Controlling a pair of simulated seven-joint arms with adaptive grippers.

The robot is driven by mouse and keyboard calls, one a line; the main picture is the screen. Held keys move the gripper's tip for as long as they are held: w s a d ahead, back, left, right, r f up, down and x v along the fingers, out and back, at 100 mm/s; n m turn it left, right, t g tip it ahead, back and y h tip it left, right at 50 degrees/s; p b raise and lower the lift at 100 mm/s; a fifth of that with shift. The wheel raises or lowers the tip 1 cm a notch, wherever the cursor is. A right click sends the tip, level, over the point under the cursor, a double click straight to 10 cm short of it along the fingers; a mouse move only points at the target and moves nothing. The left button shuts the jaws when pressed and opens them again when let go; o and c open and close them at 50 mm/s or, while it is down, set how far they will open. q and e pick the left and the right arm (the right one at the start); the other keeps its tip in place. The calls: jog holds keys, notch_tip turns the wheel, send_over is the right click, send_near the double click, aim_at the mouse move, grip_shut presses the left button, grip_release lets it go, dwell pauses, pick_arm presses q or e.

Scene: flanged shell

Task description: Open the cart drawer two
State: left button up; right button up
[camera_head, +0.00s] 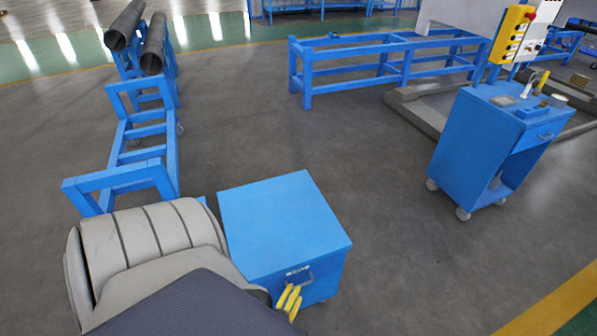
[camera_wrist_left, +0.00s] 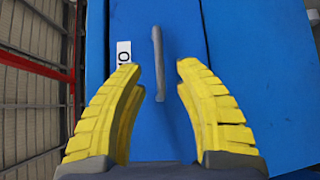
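The blue cart (camera_head: 285,222) stands at the bottom centre of the head view. Its front has a small grey handle (camera_head: 306,279) and a white label (camera_head: 297,270). My left gripper (camera_head: 294,289), with yellow fingers, is just in front of that handle. In the left wrist view, the handle (camera_wrist_left: 158,62) runs upright in the picture, between the two spread fingertips of the left gripper (camera_wrist_left: 159,67). No finger visibly touches it. The drawer face (camera_wrist_left: 183,110) looks flush with the panels beside it. The label (camera_wrist_left: 123,55) is partly hidden by a finger. My right gripper is out of view.
A blue frame rack (camera_head: 140,140) holding dark pipes (camera_head: 153,45) stands left of the cart. A long blue bench frame (camera_head: 380,60) is at the back. Another blue cart (camera_head: 475,140) with tools on top stands right. The grey floor between the carts is clear.

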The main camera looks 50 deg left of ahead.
pick_arm(q)
jog(key=shift+x, duration=1.8)
jog(key=shift+c, duration=0.4)
grip_shut()
jog(key=shift+a, duration=0.1)
